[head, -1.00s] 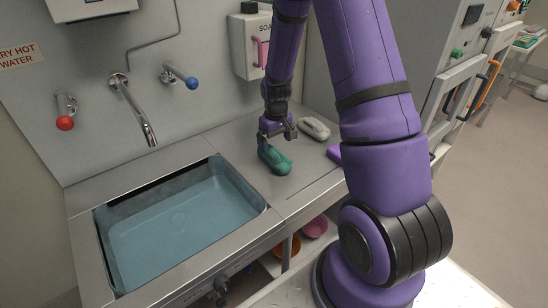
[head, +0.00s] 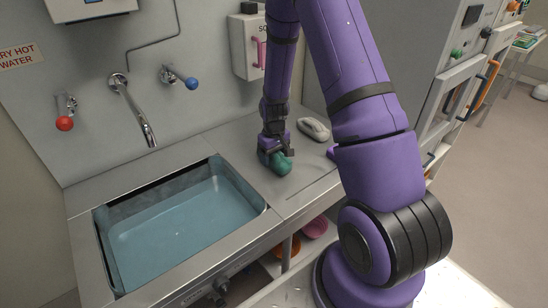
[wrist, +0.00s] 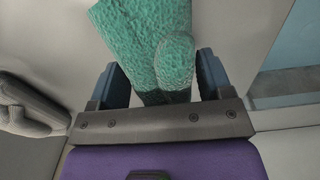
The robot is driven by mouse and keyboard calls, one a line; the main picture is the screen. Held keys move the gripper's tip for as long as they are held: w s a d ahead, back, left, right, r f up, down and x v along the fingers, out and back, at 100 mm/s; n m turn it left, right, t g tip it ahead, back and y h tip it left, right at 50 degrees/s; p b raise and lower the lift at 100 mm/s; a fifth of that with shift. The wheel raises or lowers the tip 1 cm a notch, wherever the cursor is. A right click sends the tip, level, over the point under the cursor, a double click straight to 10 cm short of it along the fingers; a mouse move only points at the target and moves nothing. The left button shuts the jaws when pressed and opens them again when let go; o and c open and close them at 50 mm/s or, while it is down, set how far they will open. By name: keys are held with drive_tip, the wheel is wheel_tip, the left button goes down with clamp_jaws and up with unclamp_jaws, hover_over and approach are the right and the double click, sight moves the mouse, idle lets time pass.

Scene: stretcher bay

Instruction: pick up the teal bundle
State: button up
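The teal bundle (head: 279,163) lies on the steel counter to the right of the sink basin. In the wrist view the rough teal bundle (wrist: 150,45) reaches from the top edge down between my fingers. My gripper (head: 275,152) is down at the bundle in the head view. In the wrist view my gripper (wrist: 158,85) is open, with one blue-grey finger on each side of the bundle. A gap shows between the bundle and at least the left finger. The fingertips are partly hidden by the bundle in the head view.
A pale grey object (head: 314,129) lies on the counter behind and right of the bundle; a purple thing (head: 331,152) is partly hidden by my arm. The water-filled sink (head: 185,225) is to the left. A soap dispenser (head: 248,45) hangs on the wall behind.

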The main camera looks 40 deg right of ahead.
drive_tip(key=c, duration=0.6)
drive_tip(key=shift+r, duration=0.15)
